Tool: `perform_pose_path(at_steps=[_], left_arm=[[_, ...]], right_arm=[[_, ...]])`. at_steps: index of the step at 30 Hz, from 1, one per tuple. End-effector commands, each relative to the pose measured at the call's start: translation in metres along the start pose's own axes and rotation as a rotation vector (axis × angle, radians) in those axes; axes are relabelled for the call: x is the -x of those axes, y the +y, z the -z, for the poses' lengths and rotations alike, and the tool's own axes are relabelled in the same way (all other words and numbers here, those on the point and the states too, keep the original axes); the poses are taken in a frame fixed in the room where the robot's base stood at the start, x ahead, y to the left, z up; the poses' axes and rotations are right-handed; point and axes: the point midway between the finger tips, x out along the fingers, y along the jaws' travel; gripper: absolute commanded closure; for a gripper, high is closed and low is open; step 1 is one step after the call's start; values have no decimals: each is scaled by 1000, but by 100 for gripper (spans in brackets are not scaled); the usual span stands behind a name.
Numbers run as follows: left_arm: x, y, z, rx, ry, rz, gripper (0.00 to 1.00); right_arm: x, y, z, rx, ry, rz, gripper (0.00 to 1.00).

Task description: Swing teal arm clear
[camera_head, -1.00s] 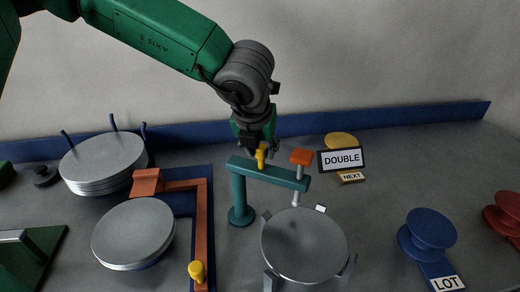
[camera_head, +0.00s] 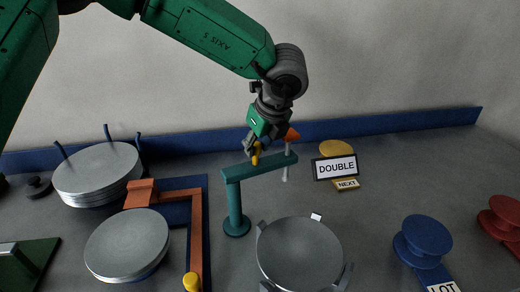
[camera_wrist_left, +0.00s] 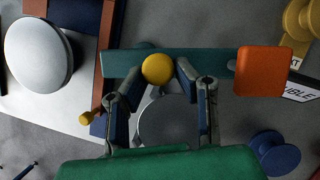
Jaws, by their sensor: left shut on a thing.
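The teal arm (camera_head: 276,163) sits level on top of its upright teal post (camera_head: 235,205) and points right and toward the back wall. A yellow knob (camera_head: 256,158) stands on it, and an orange block (camera_head: 292,134) tops a pale rod at its free end. My left gripper (camera_head: 255,148) is shut on the yellow knob from above. In the left wrist view the knob (camera_wrist_left: 158,69) lies between the two fingertips, with the orange block (camera_wrist_left: 263,71) to the right. The grey disc (camera_head: 300,252) in a clawed holder lies in front, with no arm over it. My right gripper is not in view.
Stacked grey plates (camera_head: 98,170) and another plate pile (camera_head: 128,243) stand left, beside an orange-brown arm (camera_head: 195,230) with a yellow knob. A DOUBLE sign (camera_head: 334,167) stands close right of the teal arm. Blue (camera_head: 427,236) and red spools are farther right. A blue wall strip runs behind.

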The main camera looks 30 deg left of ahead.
Motion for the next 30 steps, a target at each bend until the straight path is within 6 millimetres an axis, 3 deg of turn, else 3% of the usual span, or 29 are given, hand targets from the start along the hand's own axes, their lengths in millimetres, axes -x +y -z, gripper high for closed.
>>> perform_pose_path(at_steps=[1, 15, 30], left_arm=[[-9, 4, 2, 32, 6, -33, 100], [-16, 2, -14, 286, 5, -138, 100], [-19, 4, -23, 333, 6, -153, 100]], right_arm=[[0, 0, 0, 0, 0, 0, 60], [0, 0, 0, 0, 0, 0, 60], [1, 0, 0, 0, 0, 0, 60]])
